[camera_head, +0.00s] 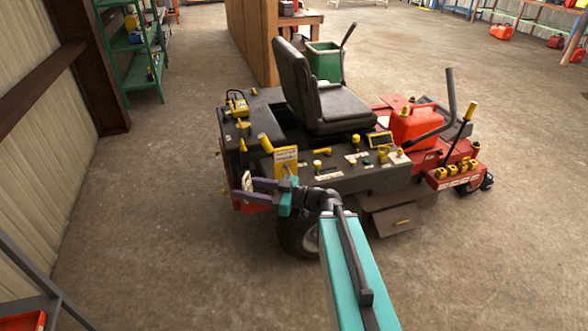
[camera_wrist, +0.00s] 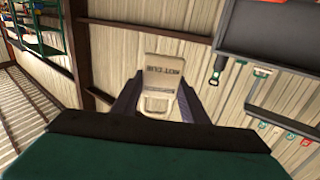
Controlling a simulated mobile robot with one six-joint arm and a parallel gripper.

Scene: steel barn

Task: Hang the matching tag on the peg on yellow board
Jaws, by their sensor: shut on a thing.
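A pale cream tag (camera_wrist: 163,72) with a line of dark printing, too small to read surely, is between the two purple-grey fingers of my gripper (camera_wrist: 158,92) in the wrist view. In the head view my gripper (camera_head: 252,184) points left at the mower's side, shut on the tag (camera_head: 247,180), which shows edge-on as a small pale piece. The yellow board (camera_head: 286,158) stands upright on the mower's near side, just right of and above my gripper. It carries small dark print. Its peg is not clear, partly hidden behind my wrist.
The red and black mower (camera_head: 350,165) has a black seat (camera_head: 310,85), a red fuel can (camera_head: 413,125) and several yellow knobs along its side deck. A green shelf (camera_head: 140,45) stands at the back left. Concrete floor is open to the left and right.

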